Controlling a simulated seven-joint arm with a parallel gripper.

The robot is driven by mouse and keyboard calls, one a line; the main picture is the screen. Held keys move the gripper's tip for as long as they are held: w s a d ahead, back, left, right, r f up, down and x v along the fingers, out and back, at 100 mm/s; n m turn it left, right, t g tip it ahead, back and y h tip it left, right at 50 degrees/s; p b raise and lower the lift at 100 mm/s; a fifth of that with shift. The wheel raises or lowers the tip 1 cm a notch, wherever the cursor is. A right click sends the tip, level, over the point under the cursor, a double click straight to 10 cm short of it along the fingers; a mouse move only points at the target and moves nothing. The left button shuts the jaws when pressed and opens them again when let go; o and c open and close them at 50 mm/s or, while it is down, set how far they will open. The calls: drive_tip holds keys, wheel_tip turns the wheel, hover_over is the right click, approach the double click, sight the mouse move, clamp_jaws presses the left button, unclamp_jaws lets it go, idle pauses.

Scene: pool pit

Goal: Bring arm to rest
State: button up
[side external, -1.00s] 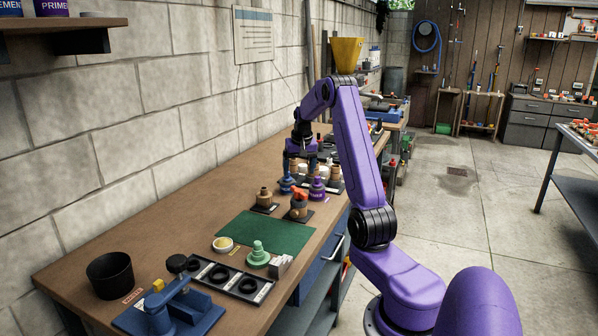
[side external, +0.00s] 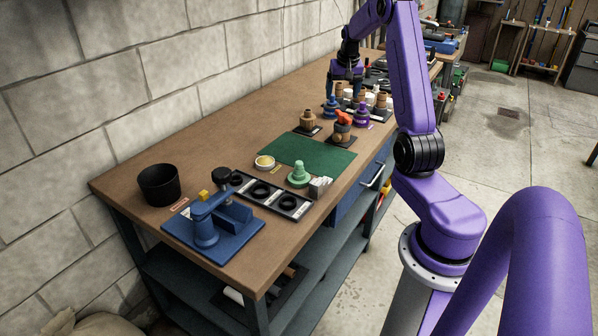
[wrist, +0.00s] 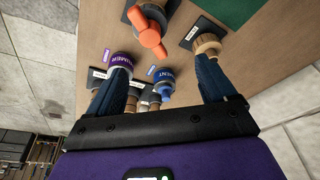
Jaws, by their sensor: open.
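My gripper (side external: 345,82) hangs over the far part of the wooden workbench (side external: 125,185), fingers pointing down, open and holding nothing that I can see. In the wrist view my gripper (wrist: 162,66) has its two blue fingers spread wide. The blue cement can (wrist: 166,88) shows between them, and the purple primer can (wrist: 122,62) is by the left finger. The side view shows the blue can (side external: 331,107) just below my gripper and the purple can (side external: 362,117) to its right. Any gap between fingertips and cans is hard to judge.
An orange-handled valve (side external: 342,128), a tan fitting (side external: 308,119) and a green mat (side external: 308,154) are nearer. Closer still are a green fitting (side external: 299,175), a black tray (side external: 282,204), a blue vise-like fixture (side external: 212,227) and a black cup (side external: 158,185). A block wall runs along the left.

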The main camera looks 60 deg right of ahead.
drive_tip(key=w+a+r+n+y, duration=0.1)
drive_tip(key=w+a+n, duration=0.2)
drive_tip(key=a, duration=0.7)
drive_tip(key=w+a+r+n, duration=0.1)
drive_tip(key=w+a+n, duration=0.15)
drive_tip(key=a, duration=0.75)
drive_tip(key=s+a+r+n+y, duration=0.1)
drive_tip(key=s+a+n, duration=0.1)
drive_tip(key=a, duration=0.6)
drive_tip(key=s+a+n, duration=0.2)
drive_tip(key=a+n, duration=0.1)
drive_tip(key=a, duration=0.4)
drive_tip(key=s+a+n+g, duration=0.1)
drive_tip(key=s+a+n, duration=0.4)
drive_tip(key=s+a, duration=0.7)
drive_tip(key=s+a+f+n, duration=0.1)
drive_tip(key=s+n, duration=0.6)
drive_tip(key=s, duration=0.9)
drive_tip(key=shift+a+g+y, duration=0.3)
drive_tip(key=shift+a+g, duration=0.1)
